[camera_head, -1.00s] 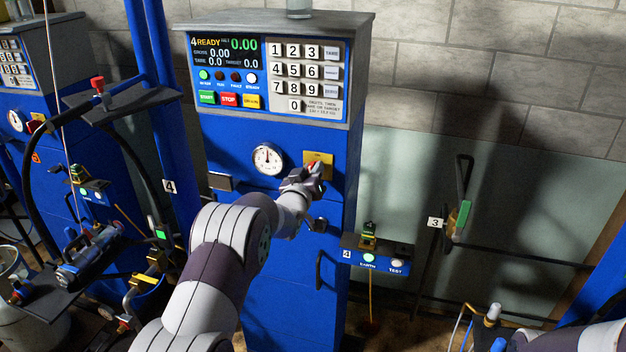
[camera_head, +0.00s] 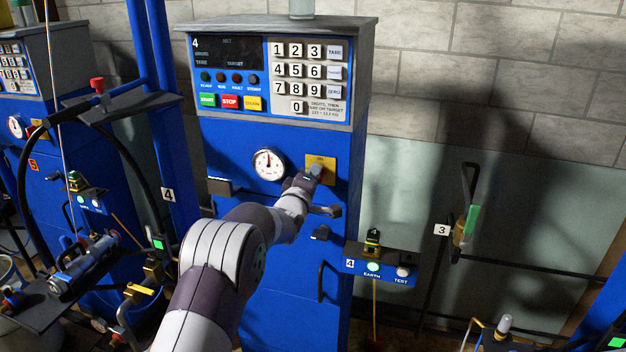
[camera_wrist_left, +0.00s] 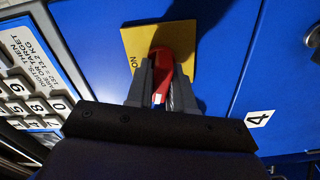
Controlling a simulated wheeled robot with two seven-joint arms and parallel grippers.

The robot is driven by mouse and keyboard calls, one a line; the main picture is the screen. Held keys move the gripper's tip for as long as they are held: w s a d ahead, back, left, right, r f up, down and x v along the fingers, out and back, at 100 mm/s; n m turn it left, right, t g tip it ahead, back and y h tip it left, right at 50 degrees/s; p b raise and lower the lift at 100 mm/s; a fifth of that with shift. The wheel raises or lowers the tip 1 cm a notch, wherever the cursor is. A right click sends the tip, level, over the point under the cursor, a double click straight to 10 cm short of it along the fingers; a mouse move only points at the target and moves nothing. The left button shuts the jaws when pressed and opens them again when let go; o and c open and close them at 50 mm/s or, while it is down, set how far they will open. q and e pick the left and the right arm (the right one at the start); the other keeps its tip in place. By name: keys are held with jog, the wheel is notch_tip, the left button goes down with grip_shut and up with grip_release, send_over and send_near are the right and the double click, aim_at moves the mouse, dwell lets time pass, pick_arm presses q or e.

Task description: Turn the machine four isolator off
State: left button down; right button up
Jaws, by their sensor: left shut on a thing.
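The machine four isolator is a yellow plate (camera_head: 329,161) with a red handle (camera_wrist_left: 162,57) on the front of the blue machine four cabinet (camera_head: 232,140), right of the dial gauge (camera_head: 268,164). The plate also shows in the left wrist view (camera_wrist_left: 139,38), with "ON" lettered near one edge. My left gripper (camera_head: 314,173) is at the plate, its fingers shut on the red handle; in the head view it hides most of the handle. The machine four display (camera_head: 228,51) is dark and the lamps under it are unlit. My right gripper is not in view.
The keypad (camera_head: 300,75) and the green, red and yellow buttons (camera_head: 230,102) are above the gauge. A small blue box with a lit EARTH lamp (camera_head: 373,267) sits at the cabinet's lower right. A neighbouring blue machine with hoses stands at left.

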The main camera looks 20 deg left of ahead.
pick_arm(q)
jog(key=shift+f+n, duration=0.2)
jog(key=shift+n, duration=1.4)
jog(key=c, duration=1.1)
grip_release()
jog(key=shift+s, duration=0.1)
jog(key=shift+s+b, duration=0.35)
jog(key=shift+b, duration=0.05)
jog(key=s+b, duration=0.1)
jog(key=s, duration=0.5)
jog(key=s+b, duration=0.1)
jog(key=s, duration=0.4)
jog(key=shift+s+a+b, duration=0.2)
jog(key=shift+s+b, duration=0.1)
jog(key=shift+s, duration=0.1)
